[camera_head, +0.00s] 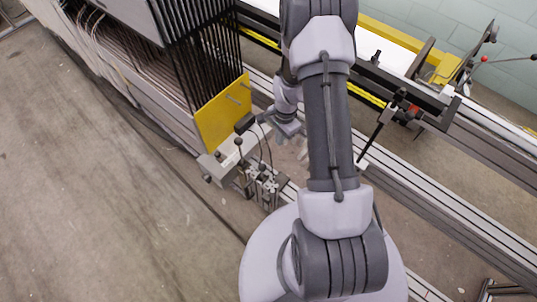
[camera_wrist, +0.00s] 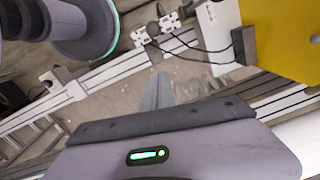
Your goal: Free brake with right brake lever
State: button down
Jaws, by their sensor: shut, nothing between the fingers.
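My gripper is shut and empty in the wrist view (camera_wrist: 158,90), its grey fingers pointing over the concrete floor and rails. In the head view my arm reaches away from the base, and its wrist partly hides the gripper. A thin black lever (camera_head: 376,135) stands tilted on the rails right of my arm. A ball-tipped lever (camera_head: 238,147) stands by the small mechanism left of my wrist. No label shows, so I cannot tell which is the right brake lever. My gripper touches neither lever that I can see.
A yellow plate (camera_head: 222,112) stands upright left of my wrist and shows at the top right of the wrist view (camera_wrist: 285,35). A black box (camera_wrist: 243,45) with cables is beside it. Long metal rails (camera_head: 450,205) run diagonally. Floor (camera_head: 90,200) is open at left.

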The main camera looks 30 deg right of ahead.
jog(key=a+f+b, duration=0.4)
jog(key=f+b, duration=0.1)
jog(key=f, duration=0.5)
jog(key=shift+a+f, duration=0.25)
jog(key=shift+f, duration=0.05)
